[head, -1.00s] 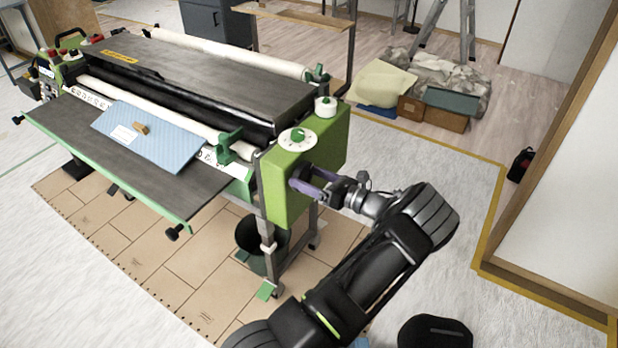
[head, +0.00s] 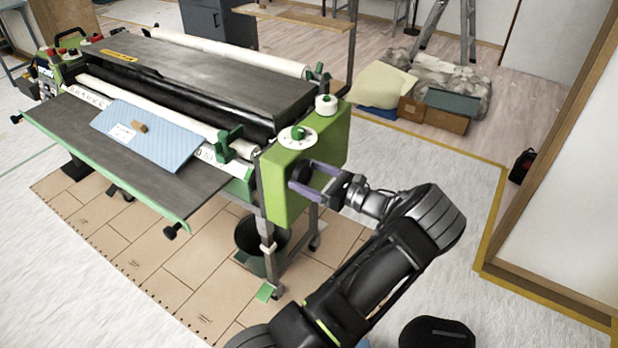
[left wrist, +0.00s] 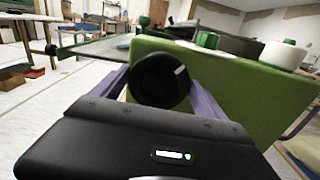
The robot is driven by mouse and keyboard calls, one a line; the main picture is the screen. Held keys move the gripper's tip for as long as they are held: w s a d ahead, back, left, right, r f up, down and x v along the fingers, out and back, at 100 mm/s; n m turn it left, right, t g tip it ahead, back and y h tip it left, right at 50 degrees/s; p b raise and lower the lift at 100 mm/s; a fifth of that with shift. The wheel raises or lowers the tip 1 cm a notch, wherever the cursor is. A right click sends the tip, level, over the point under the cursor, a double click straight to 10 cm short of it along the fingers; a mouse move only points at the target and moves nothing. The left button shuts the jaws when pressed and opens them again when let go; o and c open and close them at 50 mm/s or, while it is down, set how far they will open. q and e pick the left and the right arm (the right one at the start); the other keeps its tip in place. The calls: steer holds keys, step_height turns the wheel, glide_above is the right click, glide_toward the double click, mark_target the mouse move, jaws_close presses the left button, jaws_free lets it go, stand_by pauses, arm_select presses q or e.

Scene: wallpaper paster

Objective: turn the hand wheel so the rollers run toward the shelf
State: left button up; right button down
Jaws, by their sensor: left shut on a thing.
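The machine's green end box (head: 310,170) faces my left gripper. In the left wrist view, the round black hand wheel (left wrist: 160,81) with a white mark sits at the box's outer face, between the purple fingers. My left gripper (head: 312,180) is shut on it; in the head view the fingers hide the wheel. A white front roller (head: 165,117) and a black roller (head: 180,93) run along the machine. A dark shelf (head: 85,150) with a green edge juts out in front. A pale blue sheet (head: 150,140) with a small wooden block lies across it. My right gripper is out of view.
A dial (head: 296,138) and a white knob (head: 326,105) top the end box. A dark bucket (head: 262,240) stands under the machine. A wooden board (head: 300,17) is behind it. Boxes (head: 440,117) lie at the back right.

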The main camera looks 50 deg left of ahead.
arm_select(q)
steer(key=o, duration=1.3)
steer(key=shift+c, duration=0.2)
steer(key=b+v, duration=0.1)
steer(key=v, duration=0.7)
steer(key=shift+a, duration=0.1)
